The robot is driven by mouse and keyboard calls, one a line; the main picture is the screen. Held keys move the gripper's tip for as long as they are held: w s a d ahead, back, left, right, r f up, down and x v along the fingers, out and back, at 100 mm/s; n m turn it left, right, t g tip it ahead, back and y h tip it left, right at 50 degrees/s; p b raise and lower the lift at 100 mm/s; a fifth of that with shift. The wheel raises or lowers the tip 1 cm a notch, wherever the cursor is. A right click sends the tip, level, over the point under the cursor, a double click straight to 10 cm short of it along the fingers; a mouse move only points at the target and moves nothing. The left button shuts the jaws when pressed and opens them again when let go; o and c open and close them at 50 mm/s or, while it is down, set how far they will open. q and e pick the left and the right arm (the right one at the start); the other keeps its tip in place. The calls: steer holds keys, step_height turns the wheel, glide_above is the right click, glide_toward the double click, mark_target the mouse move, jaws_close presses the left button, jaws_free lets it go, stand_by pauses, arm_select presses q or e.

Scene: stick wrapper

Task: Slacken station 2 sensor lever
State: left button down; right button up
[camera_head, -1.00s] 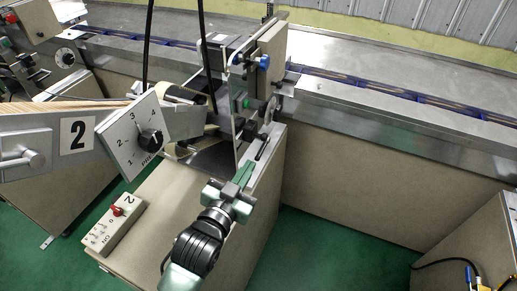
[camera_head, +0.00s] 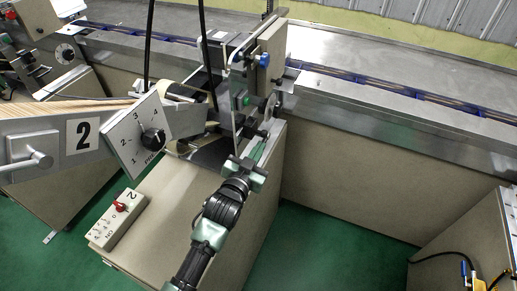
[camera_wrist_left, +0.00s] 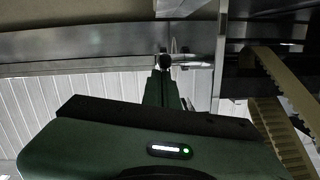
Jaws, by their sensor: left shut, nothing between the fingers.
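Station 2 is the machine with the "2" plate (camera_head: 82,136). My left gripper (camera_head: 258,150) is at its right side, beside the upright metal plate (camera_head: 239,110). In the left wrist view its green fingers (camera_wrist_left: 163,82) are shut with nothing between them. Just past the fingertips is a small dark round knob (camera_wrist_left: 166,61) with a silver rod (camera_wrist_left: 193,65) running right; it looks like the sensor lever, but I cannot be sure. I cannot tell whether the fingertips touch it. In the head view the gripper hides most of this spot. My right gripper is not in view.
A dial panel (camera_head: 137,137) and a control box (camera_head: 118,219) with a red switch belong to station 2. A long metal conveyor (camera_head: 400,115) runs behind. A toothed belt (camera_wrist_left: 280,95) is at the right in the wrist view. Green floor (camera_head: 325,250) is free on the right.

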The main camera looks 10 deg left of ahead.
arm_select(q)
steer(key=shift+f, duration=0.45)
stand_by(0.4)
steer(key=shift+s+f, duration=0.1)
steer(key=shift+f, duration=0.7)
steer(key=shift+w+f+b, duration=0.2)
steer(key=shift+f+b, duration=0.15)
steer(key=shift+f, duration=0.6)
